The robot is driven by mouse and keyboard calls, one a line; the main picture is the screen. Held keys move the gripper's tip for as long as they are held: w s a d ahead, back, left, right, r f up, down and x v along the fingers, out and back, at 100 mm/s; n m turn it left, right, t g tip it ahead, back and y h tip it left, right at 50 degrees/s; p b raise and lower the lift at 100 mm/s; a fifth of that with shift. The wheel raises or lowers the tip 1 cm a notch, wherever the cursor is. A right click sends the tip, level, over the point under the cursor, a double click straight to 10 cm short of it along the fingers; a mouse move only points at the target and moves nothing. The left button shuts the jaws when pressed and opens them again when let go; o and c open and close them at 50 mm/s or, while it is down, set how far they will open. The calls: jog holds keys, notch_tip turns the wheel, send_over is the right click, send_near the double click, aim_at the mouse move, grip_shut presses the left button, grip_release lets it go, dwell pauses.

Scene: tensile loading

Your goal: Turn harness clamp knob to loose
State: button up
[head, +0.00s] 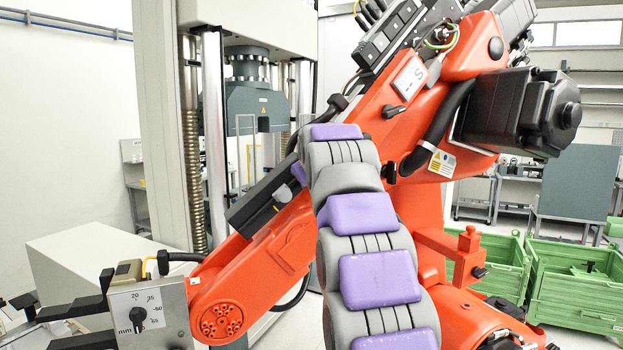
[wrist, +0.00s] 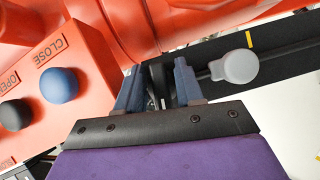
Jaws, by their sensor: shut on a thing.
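My gripper (wrist: 158,75) shows in the wrist view, its two dark blue fingers apart and closed on a small dark part between them. I take this part to be the harness clamp knob; the fingers mostly hide it, and I cannot read its setting. In the head view my purple and grey arm rises in front of the large orange robot arm (head: 440,200); my gripper is hidden there.
An orange panel with a blue button (wrist: 59,85) by CLOSE and a black button (wrist: 15,114) by OPEN is close left of my gripper. In the head view, a dial box (head: 150,315) is at lower left, the testing machine (head: 160,120) behind, and green crates (head: 575,300) at right.

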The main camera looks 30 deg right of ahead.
dwell(0.4)
jog(key=o, duration=0.7)
jog(key=shift+c, duration=0.2)
jog(key=shift+w, duration=0.2)
jog(key=v, duration=1.7)
jog(key=shift+s+a, duration=0.1)
jog(key=shift+a, duration=0.05)
